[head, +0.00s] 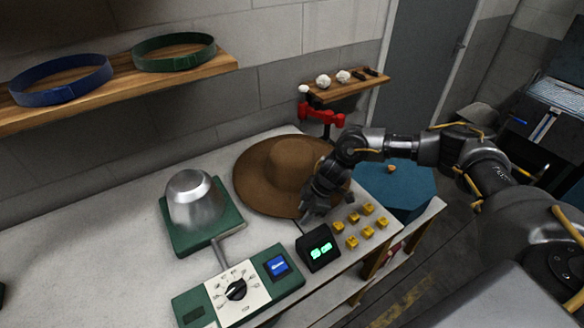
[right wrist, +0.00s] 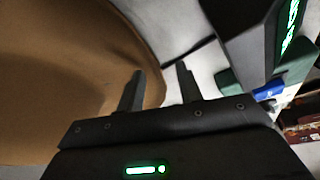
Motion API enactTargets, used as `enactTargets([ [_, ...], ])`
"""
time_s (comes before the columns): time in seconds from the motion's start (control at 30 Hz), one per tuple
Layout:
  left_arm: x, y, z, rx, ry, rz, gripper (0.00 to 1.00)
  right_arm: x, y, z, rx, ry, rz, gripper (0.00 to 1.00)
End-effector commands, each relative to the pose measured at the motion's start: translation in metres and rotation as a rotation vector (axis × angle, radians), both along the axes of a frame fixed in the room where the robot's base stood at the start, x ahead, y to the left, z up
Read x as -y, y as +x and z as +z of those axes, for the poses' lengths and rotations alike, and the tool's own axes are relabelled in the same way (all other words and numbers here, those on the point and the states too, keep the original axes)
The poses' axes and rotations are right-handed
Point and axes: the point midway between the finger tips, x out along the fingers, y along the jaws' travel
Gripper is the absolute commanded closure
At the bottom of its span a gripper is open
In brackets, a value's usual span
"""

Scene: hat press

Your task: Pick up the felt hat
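The brown felt hat (head: 285,168) lies brim-down on the pale table, crown up. Its brim fills the left of the right wrist view (right wrist: 70,70). My right gripper (head: 310,212) is at the brim's near right edge, low over the table. In the right wrist view its two fingers (right wrist: 160,85) stand apart. One finger overlaps the brim and the other is past its edge, so the brim's edge shows between them. I cannot tell whether they touch it. My right arm hides the hat's right side in the head view. My left gripper is not in view.
A metal dome on a green base (head: 195,205) stands left of the hat. A dial panel (head: 238,290), a black display (head: 318,248) and several yellow blocks (head: 352,242) are in front. Shelves hold a blue band (head: 62,82) and a green band (head: 173,50).

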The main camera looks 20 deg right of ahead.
Motion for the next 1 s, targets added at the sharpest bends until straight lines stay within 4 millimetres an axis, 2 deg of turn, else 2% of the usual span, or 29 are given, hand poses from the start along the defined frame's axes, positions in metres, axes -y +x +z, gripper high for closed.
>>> enactTargets([
  [0.13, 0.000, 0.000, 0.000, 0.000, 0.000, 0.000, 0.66, 0.000, 0.000, 0.000, 0.000, 0.000, 0.000, 0.67],
  [0.4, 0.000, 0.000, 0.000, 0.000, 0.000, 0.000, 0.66, 0.000, 0.000, 0.000, 0.000, 0.000, 0.000, 1.00],
  [0.83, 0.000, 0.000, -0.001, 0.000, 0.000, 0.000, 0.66, 0.000, 0.000, 0.003, 0.001, 0.000, 0.000, 1.00],
  [1.0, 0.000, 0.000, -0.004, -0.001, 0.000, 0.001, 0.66, 0.000, 0.001, 0.015, 0.003, 0.001, 0.001, 1.00],
])
